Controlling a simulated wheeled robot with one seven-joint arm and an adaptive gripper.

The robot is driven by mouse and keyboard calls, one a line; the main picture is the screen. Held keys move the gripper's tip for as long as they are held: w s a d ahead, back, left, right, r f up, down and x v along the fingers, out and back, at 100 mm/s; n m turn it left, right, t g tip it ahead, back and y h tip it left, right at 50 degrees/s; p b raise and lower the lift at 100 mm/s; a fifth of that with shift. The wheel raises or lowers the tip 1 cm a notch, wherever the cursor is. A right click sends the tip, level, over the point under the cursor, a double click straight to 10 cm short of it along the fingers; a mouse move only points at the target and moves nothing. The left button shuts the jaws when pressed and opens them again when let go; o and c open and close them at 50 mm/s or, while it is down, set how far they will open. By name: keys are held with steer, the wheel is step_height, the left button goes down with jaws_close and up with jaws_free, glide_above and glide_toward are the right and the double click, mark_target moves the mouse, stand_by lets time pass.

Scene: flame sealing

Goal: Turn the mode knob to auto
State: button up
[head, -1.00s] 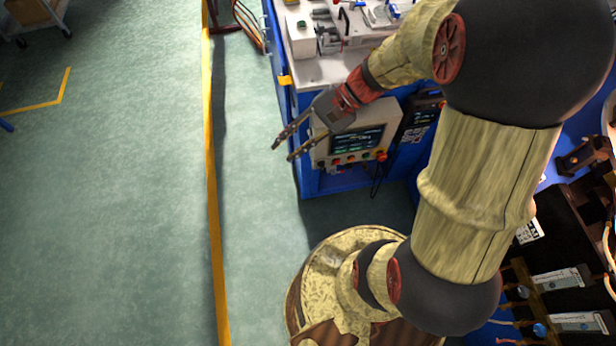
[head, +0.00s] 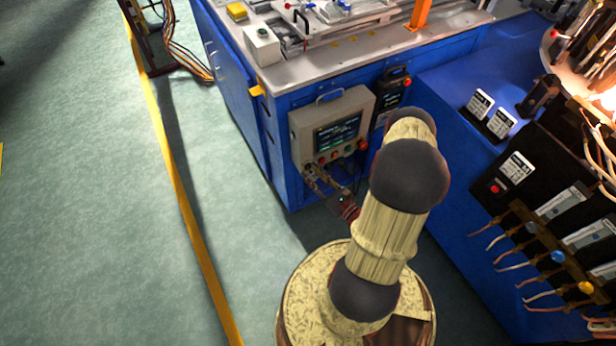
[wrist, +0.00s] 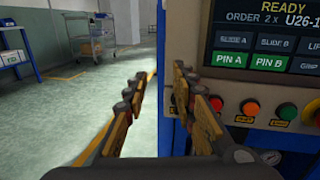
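The control panel (head: 299,124) is a beige box with a dark screen on the front of the blue cabinet. It fills the right of the wrist view (wrist: 199,40), where its screen (wrist: 270,40) reads READY. I cannot pick out the mode knob for certain; my right finger covers the lower left of the panel. My gripper (head: 311,177) is at the panel's lower left corner. In the wrist view my gripper (wrist: 157,92) is open, with nothing between its fingers.
A black handheld device (head: 393,90) hangs right of the panel. A blue bench (head: 455,130) with cables and fittings stands at the right. A yellow floor line (head: 180,190) runs along the left. The green floor there is clear. A cart (wrist: 92,30) stands far off.

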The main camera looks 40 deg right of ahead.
mark_target(311, 171)
steer(key=s+d+f+m+g+h, duration=0.1)
steer(key=s+f+m+h, duration=0.2)
steer(key=s+f+h, duration=0.15)
steer(key=b+x, duration=0.2)
steer(key=x, duration=0.6)
steer(key=shift+f, duration=0.45)
steer(key=shift+a+y, duration=0.2)
steer(key=shift+y, duration=0.05)
steer(key=shift+c, duration=0.4)
jaws_close()
